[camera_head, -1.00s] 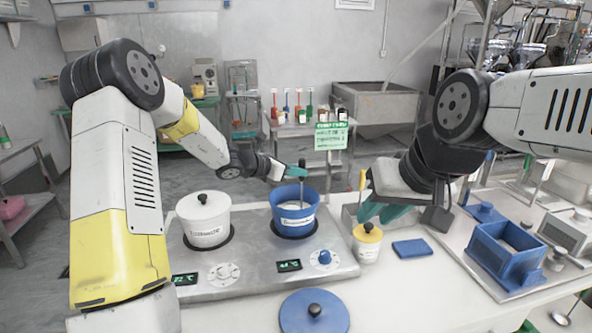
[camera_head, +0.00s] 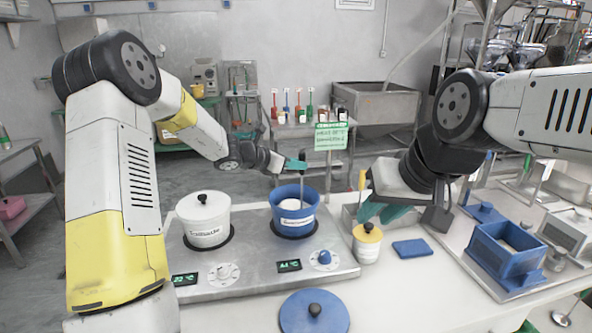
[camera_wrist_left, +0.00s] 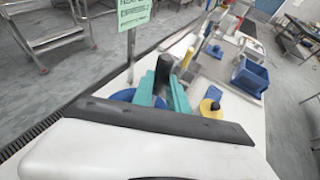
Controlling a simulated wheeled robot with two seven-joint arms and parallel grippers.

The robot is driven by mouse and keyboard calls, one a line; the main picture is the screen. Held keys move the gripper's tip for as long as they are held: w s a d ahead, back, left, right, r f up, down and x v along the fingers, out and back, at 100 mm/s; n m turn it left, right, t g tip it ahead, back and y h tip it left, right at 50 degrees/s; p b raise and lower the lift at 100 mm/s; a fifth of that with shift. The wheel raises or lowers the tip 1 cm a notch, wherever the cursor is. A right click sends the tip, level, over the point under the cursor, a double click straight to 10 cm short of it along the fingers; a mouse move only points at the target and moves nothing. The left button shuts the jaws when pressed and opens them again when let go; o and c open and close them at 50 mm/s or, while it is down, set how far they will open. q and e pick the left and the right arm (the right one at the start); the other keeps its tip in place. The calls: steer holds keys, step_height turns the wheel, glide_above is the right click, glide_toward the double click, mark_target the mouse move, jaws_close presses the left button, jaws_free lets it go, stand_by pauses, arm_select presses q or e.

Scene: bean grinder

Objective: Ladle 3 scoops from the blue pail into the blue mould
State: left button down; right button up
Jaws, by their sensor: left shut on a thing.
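The blue pail (camera_head: 294,222) stands on the right hob of the steel warmer, with pale contents showing inside. My left gripper (camera_head: 296,165) is above it, shut on the upright ladle (camera_head: 302,184), whose lower end is at the pail's mouth. In the left wrist view the dark ladle handle (camera_wrist_left: 163,72) stands between the teal fingers, and part of the blue pail (camera_wrist_left: 124,95) shows behind them. The blue mould (camera_head: 497,259) sits on a tray at the right; it also shows in the left wrist view (camera_wrist_left: 250,78). My right gripper (camera_head: 380,212) appears open and empty, near the yellow-lidded pot.
A white lidded pot (camera_head: 204,224) stands on the left hob. A blue lid (camera_head: 314,313) lies at the front edge. The yellow-lidded pot (camera_head: 367,244) and a blue pad (camera_head: 412,249) lie between the warmer (camera_head: 250,272) and the mould's tray.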

arm_select(q)
step_height(320, 180, up, 14)
steer(key=shift+f, duration=0.15)
stand_by(1.1)
stand_by(0.5)
